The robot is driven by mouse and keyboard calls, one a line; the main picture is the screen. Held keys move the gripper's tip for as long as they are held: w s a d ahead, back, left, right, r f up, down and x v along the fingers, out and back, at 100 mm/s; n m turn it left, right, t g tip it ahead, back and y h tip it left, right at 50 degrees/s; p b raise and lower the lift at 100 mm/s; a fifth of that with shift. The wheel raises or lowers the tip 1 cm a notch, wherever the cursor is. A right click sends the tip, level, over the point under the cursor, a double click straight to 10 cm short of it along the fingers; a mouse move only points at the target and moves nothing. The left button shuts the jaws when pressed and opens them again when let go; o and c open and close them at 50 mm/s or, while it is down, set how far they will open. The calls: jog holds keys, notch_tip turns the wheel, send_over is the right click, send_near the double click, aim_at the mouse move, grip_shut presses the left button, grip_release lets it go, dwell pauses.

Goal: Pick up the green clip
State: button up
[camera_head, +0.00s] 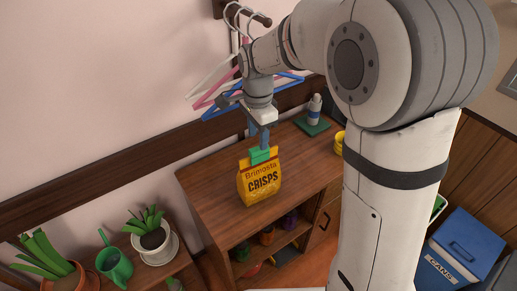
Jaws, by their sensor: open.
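The green clip (260,155) sits on the top edge of a yellow crisps bag (260,182). The bag stands upright on a wooden cabinet (222,203). My gripper (264,143) points down just above the clip, and its lower end overlaps the clip's top in the picture. The gripper is open. I cannot tell from this view whether the fingers are around the clip or only above it.
Coloured hangers (222,90) hang on the wall behind my gripper. A bottle (314,108) stands on a green mat (312,127) at the back. Potted plants and a green watering can (115,266) stand at lower left. A blue cans bin (468,246) is at lower right.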

aim_at(259, 154)
notch_tip(259, 154, down, 6)
jog(key=shift+d+r+p, duration=0.1)
jog(key=shift+p, duration=0.5)
jog(key=shift+c, duration=0.5)
grip_shut()
